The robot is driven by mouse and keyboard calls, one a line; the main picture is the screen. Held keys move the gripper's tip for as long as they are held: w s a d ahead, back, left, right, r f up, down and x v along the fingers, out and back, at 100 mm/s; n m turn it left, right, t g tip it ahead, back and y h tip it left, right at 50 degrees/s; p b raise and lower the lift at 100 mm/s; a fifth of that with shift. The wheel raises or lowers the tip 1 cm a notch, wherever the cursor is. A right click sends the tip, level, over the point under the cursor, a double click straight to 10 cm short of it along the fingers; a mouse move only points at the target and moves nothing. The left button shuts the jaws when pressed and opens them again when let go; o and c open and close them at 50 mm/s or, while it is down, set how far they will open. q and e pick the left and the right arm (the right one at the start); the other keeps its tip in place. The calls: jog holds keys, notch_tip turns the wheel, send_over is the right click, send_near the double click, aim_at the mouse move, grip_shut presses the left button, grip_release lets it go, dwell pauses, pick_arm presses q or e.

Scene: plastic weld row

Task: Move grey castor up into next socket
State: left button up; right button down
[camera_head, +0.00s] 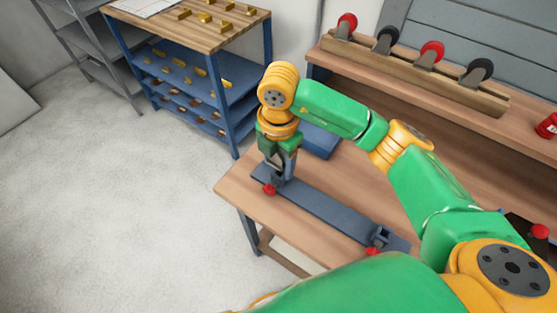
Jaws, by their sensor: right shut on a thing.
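My right gripper (279,174) points down at the far-left end of a dark grey bar (325,212) lying on the wooden bench. It is shut on a small dark grey piece there, mostly hidden by the fingers; I cannot tell whether this is a castor. A red knob (269,188) shows beside it. At the back, a wooden rack (415,76) holds castors upright: two with red wheels (432,52) and two with dark wheels, one left of centre (387,40) and one at the right end (479,70). My left gripper is not in view.
A grey bracket (380,238) with a red knob (372,252) stands at the bar's near end. A blue box (321,141) sits behind the gripper. A blue shelf unit (165,68) with yellow parts stands at left. A red can (548,126) is at the right edge.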

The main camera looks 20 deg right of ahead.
aim_at(279, 174)
jog(key=shift+f, duration=0.1)
jog(key=shift+f+b, duration=0.9)
jog(key=shift+f, duration=0.05)
jog(key=shift+f+b, duration=0.75)
jog(key=shift+f, duration=0.15)
jog(key=shift+f+b, duration=0.4)
dwell(0.4)
grip_release()
dwell(0.4)
jog(key=shift+r, duration=0.1)
